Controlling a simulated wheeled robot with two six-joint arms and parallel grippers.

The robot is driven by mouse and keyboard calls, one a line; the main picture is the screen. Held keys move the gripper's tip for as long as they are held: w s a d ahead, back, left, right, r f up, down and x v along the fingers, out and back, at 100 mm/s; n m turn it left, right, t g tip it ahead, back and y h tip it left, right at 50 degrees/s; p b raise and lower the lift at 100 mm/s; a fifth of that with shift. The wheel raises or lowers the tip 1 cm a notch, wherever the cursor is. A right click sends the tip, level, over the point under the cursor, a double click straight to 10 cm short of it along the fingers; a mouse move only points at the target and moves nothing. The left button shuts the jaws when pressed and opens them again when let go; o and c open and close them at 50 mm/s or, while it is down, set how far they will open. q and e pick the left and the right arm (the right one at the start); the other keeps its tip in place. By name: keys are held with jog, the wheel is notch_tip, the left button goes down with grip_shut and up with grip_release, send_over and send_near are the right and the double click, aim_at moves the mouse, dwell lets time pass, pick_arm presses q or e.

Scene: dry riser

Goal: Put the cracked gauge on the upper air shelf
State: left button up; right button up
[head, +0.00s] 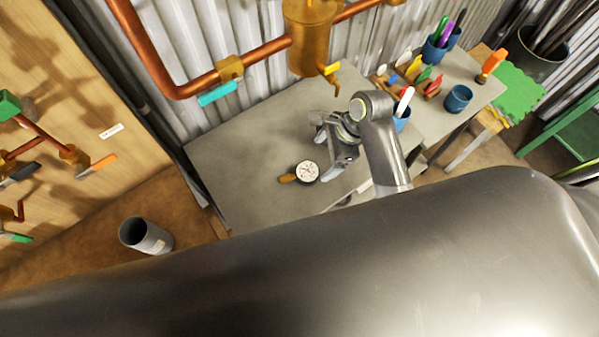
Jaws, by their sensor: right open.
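A round gauge (307,171) with a white dial and a brass stem lies face up on the grey bench top. Dark lines show on its dial, but it is too small to tell if they are cracks. My right gripper (323,139) is open just above and to the right of the gauge in the picture, apart from it, with nothing seen between its fingers. My left gripper is not in view. I cannot pick out an upper air shelf in this view.
Copper pipe (150,55) with a brass vessel (309,35) runs above the bench (240,150). Blue cups (459,98) and a rack of coloured-handled tools (420,80) stand at the right. A grey cylinder (146,236) stands on the floor. The bench's left part is clear.

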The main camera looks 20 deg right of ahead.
aim_at(308, 171)
jog(key=x, duration=0.3)
jog(key=shift+w+a+f, duration=0.1)
jog(key=shift+w+f, duration=0.1)
jog(key=shift+f, duration=0.15)
jog(key=shift+s+a+f+p, duration=0.1)
jog(key=shift+a+f+p, duration=0.15)
jog(key=shift+f+p, duration=0.2)
jog(key=x, duration=0.3)
jog(key=shift+w+f+p, duration=0.1)
jog(key=shift+w+p, duration=0.15)
jog(key=shift+p, duration=0.15)
jog(key=shift+a+f, duration=0.25)
jog(key=shift+f, duration=0.45)
jog(key=shift+c, duration=0.4)
jog(key=c, duration=1.1)
jog(key=shift+r, duration=0.1)
